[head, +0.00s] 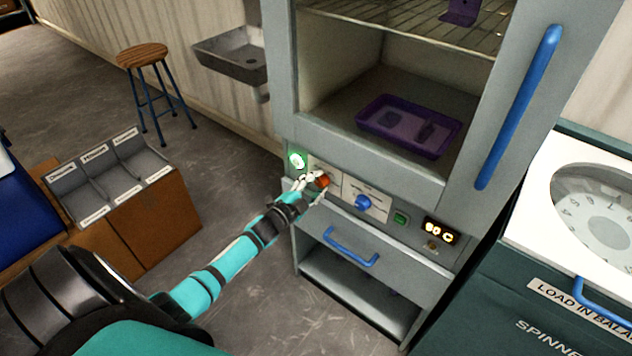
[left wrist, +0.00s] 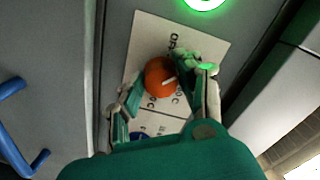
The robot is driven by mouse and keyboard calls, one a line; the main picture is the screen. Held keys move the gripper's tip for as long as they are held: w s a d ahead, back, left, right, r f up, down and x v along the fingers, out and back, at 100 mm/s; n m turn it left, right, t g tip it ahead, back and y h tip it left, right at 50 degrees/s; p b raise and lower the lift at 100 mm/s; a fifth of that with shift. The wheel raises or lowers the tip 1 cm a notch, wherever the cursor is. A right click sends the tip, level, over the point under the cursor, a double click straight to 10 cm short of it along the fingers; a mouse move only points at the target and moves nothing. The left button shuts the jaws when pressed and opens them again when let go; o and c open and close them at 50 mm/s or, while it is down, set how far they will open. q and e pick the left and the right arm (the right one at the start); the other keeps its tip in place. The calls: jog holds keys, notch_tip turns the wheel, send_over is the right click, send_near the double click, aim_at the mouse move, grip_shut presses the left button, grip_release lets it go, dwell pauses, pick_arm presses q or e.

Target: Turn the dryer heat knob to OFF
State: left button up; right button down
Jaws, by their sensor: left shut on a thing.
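The orange dryer knob (head: 324,181) sits on the white label plate of the dryer's front panel. In the left wrist view the orange knob (left wrist: 158,75) has a white pointer line at its right side, with black markings around it, some reading °C. My left gripper (head: 317,186) is at the knob, with one finger on each side of it, shut on it. The left wrist view shows the two fingers (left wrist: 160,84) flanking the knob. The plate lettering is partly hidden by the fingers. My right gripper is not in view.
A blue knob (head: 363,203), a green button (head: 400,218) and an amber display (head: 439,231) ending in C share the panel. A lit green round light (head: 297,160) is at its left. Below is a blue drawer handle (head: 350,248). A purple tray (head: 408,146) lies inside the dryer.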

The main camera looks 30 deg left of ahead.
pick_arm(q)
jog(key=n, duration=0.3)
jog(key=shift+f+n+p, duration=0.1)
jog(key=shift+n+p, duration=0.2)
jog(key=n, duration=0.4)
jog(key=shift+d+h, duration=0.1)
jog(key=shift+h, duration=0.2)
jog(key=shift+f, duration=0.1)
jog(key=o, duration=1.2)
jog(key=shift+c, duration=0.2)
jog(key=shift+s, duration=0.1)
jog(key=s+a, duration=0.1)
jog(key=s, duration=1.1)
jog(key=shift+r, duration=0.3)
jog(key=shift+a+f, duration=0.1)
